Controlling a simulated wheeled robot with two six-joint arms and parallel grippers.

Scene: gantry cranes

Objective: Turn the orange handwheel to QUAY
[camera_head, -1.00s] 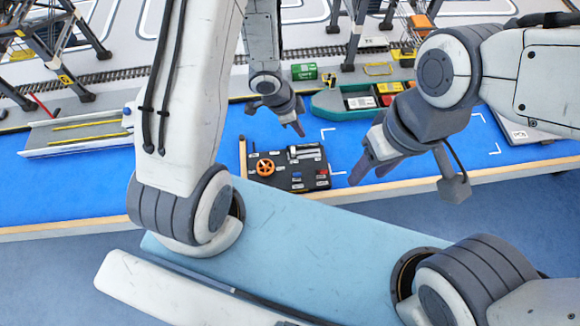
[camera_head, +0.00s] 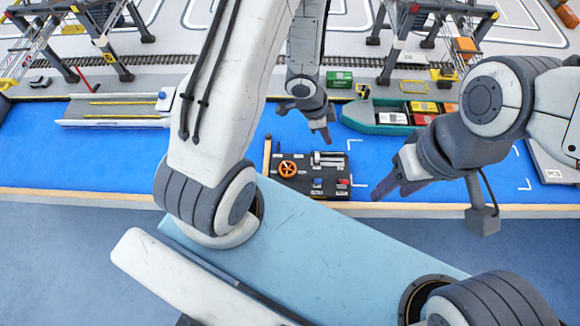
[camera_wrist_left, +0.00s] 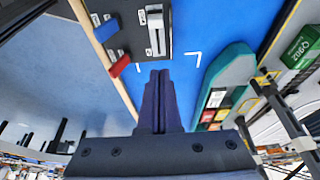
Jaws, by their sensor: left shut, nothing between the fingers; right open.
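The orange handwheel (camera_head: 288,170) sits on the left part of a black control panel (camera_head: 300,191) on the blue table top. Its labels are too small to read in the head view. My left gripper (camera_head: 329,138) is shut and empty, above the blue surface just behind the panel's right part. In the left wrist view the shut fingers (camera_wrist_left: 160,78) point toward the edge of the panel (camera_wrist_left: 126,42); the handwheel is not seen there. My right gripper (camera_head: 384,190) is open and empty, to the right of the panel near the table's front edge.
A green boat (camera_head: 362,124) with containers lies behind and right of the panel. A green container (camera_head: 339,78) stands farther back. The blue surface between ramp and panel is clear. Gantry cranes (camera_head: 116,46) stand at the back.

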